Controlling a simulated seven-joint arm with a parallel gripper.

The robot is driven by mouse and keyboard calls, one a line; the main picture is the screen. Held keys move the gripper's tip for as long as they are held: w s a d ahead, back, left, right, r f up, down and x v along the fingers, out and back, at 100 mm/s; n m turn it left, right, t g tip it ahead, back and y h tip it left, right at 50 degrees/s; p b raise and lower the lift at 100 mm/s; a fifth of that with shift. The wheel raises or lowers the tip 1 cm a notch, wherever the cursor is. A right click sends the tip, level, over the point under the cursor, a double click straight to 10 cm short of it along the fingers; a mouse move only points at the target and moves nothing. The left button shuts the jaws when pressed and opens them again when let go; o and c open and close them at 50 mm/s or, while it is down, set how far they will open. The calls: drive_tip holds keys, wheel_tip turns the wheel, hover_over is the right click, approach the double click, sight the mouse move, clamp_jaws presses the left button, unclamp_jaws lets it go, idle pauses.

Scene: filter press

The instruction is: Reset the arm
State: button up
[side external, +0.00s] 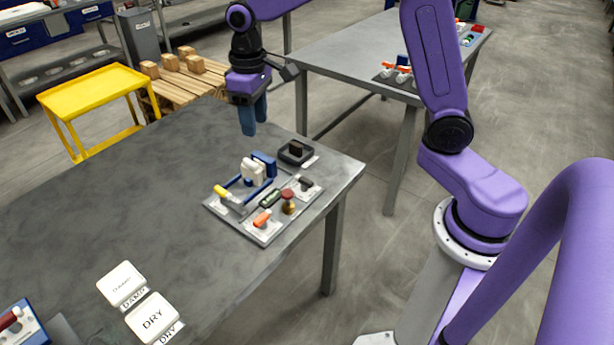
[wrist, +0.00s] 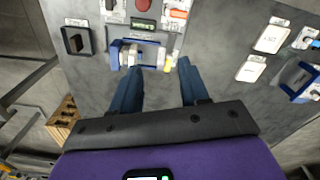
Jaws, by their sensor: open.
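My gripper (side external: 253,115) hangs above the grey table, behind the filter press board, with its blue fingers pointing down. In the wrist view the two blue fingers (wrist: 160,85) are spread apart with nothing between them. The filter press (side external: 256,170) has white and blue plates on blue rails and stands on a grey board (side external: 250,229). The board also bears a yellow-handled part (side external: 222,191), an orange-handled part (side external: 262,218), a dark red knob (side external: 288,196) and a small display (side external: 270,197). In the wrist view the press (wrist: 140,54) lies beyond the fingertips.
A black square tray (side external: 296,152) sits near the table's right corner. White pads marked DAMP (side external: 121,284) and DRY (side external: 153,318) lie at the front left, near a blue device (side external: 22,328). The table's left middle is bare. A second table (side external: 340,52) and a yellow cart (side external: 92,88) stand behind.

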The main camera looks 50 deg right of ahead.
drive_tip(key=s+d+n, duration=0.2)
drive_tip(key=s+n, duration=0.2)
drive_tip(key=s, duration=1)
drive_tip(key=s+d+f+n, duration=0.1)
drive_tip(key=s+n, duration=0.3)
drive_tip(key=s, duration=1.1)
drive_tip(key=shift+d+f+n, duration=0.15)
drive_tip(key=shift+d+n, duration=0.25)
drive_tip(key=shift+d, duration=0.05)
